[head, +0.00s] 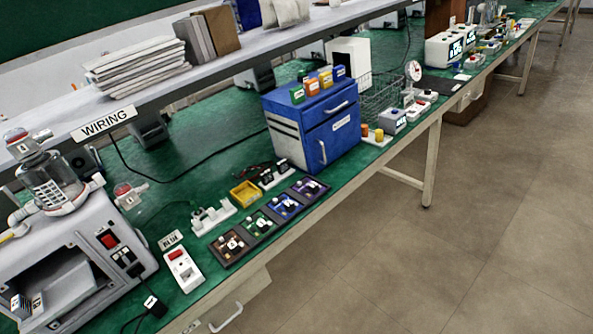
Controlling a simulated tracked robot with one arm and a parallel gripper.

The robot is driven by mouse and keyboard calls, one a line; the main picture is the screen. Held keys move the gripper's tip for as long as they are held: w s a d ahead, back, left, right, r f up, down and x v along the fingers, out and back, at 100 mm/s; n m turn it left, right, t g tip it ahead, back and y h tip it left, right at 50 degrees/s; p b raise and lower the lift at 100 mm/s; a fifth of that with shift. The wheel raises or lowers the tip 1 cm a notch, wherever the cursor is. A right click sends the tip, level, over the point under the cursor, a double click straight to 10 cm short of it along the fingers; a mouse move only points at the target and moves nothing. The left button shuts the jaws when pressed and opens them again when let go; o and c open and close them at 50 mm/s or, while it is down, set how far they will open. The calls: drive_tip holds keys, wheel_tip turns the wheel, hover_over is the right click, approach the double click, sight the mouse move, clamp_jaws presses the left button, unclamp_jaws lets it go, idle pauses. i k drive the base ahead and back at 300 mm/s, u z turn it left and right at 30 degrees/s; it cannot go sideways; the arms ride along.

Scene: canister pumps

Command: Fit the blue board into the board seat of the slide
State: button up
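The blue board (285,206) lies in a row of small boards near the front edge of the green bench top, between a green board (258,226) and a purple board (311,188). Small light parts sit on it. A white fixture (212,219) with upright pieces stands behind the row, to its left. A smaller white holder (273,179) with dark parts stands behind the blue board. I cannot tell which of these is the slide, and no board seat can be made out. My gripper is not in view.
A dark brown board (231,246) ends the row. A yellow tray (245,194) stands behind it. A blue cabinet (315,124) is to the right, a white switch box (184,269) and a grey machine (75,260) to the left. A shelf (200,68) overhangs the back. The floor (430,260) in front is clear.

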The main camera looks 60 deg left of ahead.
sight(63, 292)
drive_tip(key=u, duration=0.5)
drive_tip(key=i, duration=1.05)
drive_tip(key=u, duration=1.1)
drive_tip(key=i, duration=0.5)
drive_tip(key=u, duration=0.25)
drive_tip(key=k, duration=0.85)
drive_tip(key=u, duration=0.2)
drive_tip(key=i, duration=0.85)
drive_tip(key=z, duration=0.1)
